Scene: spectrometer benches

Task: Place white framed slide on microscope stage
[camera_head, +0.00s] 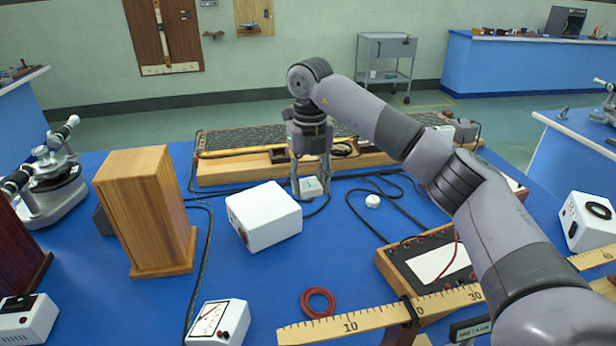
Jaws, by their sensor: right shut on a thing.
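My right gripper (311,187) points down over the blue bench, behind the white box. It is shut on a small white-edged piece with a pale teal middle, which looks like the white framed slide (310,186). The fingers partly hide the slide, and I cannot tell whether it touches the bench. I cannot make out a clear microscope stage. A grey and white optical instrument with a round dark table (50,190) stands at the far left. My left gripper is not in view.
A white box (264,216) stands just in front of the gripper. A wooden block (147,212) is left. A long wooden apparatus (225,170) lies behind. A wooden panel box (425,265), ruler (350,325) and red ring (318,302) are in front. Black cables cross the bench.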

